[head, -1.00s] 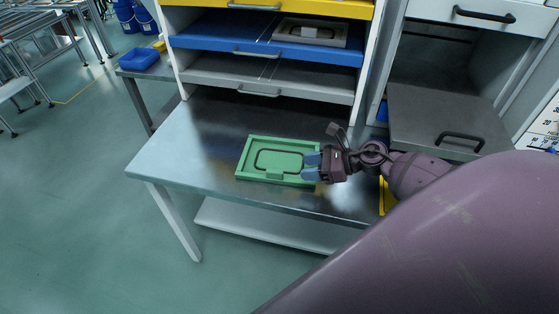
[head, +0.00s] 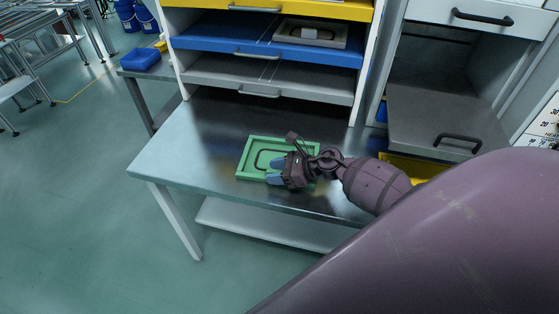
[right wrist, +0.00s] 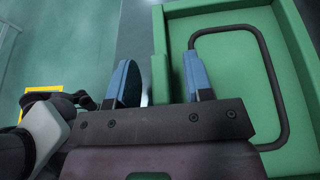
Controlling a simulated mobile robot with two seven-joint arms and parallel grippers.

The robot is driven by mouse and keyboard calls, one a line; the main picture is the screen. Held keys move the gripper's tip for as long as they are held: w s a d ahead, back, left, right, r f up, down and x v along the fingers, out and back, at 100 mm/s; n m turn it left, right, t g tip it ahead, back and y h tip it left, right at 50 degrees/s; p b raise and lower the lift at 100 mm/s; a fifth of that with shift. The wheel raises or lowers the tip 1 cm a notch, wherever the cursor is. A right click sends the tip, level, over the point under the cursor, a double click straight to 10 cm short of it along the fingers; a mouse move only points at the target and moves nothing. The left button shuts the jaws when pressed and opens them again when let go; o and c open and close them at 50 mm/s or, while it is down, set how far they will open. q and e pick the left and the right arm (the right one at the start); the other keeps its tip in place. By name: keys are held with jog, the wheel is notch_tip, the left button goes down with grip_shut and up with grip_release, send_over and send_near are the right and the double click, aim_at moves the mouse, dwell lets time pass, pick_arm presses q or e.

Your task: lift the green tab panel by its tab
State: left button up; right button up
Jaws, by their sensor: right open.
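The green tab panel (head: 254,146), a flat tray-like plate with a raised rim and a dark rounded-rectangle line, lies flat on the metal table. My right gripper (head: 274,170) is open at the panel's front edge and hides its tab in the head view. In the right wrist view the panel (right wrist: 232,75) fills the right side. My left gripper is not in view.
The metal table (head: 200,150) is clear to the left of the panel. Behind it stands a rack with yellow, blue and grey drawers (head: 225,75); a pale panel (head: 310,33) lies in the blue one. A grey handled board (head: 425,115) is at the right.

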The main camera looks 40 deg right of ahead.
jog(key=shift+w+a, duration=0.1)
grip_shut()
dwell(0.4)
